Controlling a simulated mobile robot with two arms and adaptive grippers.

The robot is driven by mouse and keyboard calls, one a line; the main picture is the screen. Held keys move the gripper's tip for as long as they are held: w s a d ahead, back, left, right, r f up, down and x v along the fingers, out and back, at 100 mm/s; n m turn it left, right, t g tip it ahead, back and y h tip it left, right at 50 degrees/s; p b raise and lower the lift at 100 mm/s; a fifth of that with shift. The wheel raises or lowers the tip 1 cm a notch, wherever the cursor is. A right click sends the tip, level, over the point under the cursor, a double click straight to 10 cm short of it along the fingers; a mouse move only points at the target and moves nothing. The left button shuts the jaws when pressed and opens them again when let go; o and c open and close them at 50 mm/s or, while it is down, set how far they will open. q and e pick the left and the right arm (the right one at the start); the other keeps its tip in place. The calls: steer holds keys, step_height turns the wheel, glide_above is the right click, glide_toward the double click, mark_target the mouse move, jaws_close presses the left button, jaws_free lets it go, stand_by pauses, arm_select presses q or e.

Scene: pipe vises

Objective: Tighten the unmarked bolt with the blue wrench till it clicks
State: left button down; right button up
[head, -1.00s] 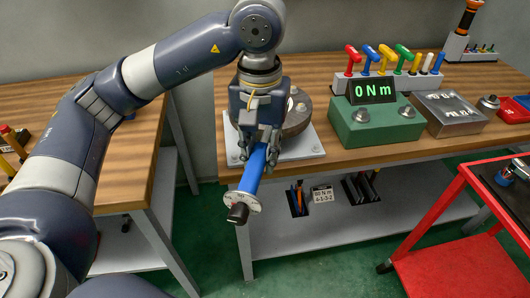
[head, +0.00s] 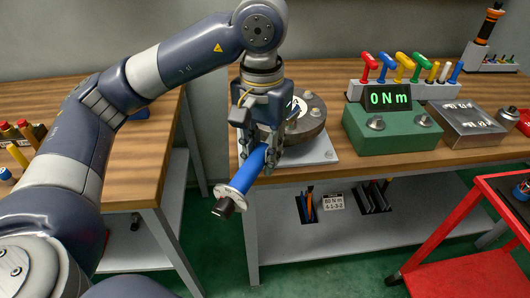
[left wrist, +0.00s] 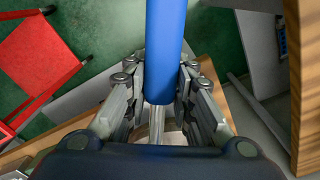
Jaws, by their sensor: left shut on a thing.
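My left gripper (head: 264,150) is shut on the blue wrench (head: 248,170). The handle slants down and left out of the jaws, past the bench's front edge, to a pale scale disc (head: 230,198) and a dark end knob. In the left wrist view the blue handle (left wrist: 165,50) stands between the fingers (left wrist: 160,98). A dark round flange (head: 312,122) with several bolts (head: 316,112) lies on a grey plate (head: 322,151) behind the gripper. The wrench's head and the bolt nearest it are hidden; I cannot tell whether they touch. My right gripper is out of view.
A green tester (head: 392,138) with a display reading 0 N m stands right of the plate. Behind it is a rack (head: 433,92) of coloured tools. A metal block (head: 473,127) sits further right. A red cart (head: 452,238) stands at front right.

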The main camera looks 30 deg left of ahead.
arm_select(q)
steer(key=shift+a+m, duration=0.3)
steer(key=shift+a, duration=0.05)
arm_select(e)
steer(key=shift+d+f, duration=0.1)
arm_select(q)
steer(key=shift+a, duration=0.2)
steer(key=shift+w+d+n, duration=0.1)
steer(key=shift+d+n, duration=0.7)
steer(key=shift+d, duration=0.4)
steer(key=shift+r, duration=0.1)
steer(key=shift+r+p, duration=1.35)
steer(key=shift+r, duration=0.25)
steer(key=shift+r+p, duration=0.75)
steer(key=shift+r, duration=0.1)
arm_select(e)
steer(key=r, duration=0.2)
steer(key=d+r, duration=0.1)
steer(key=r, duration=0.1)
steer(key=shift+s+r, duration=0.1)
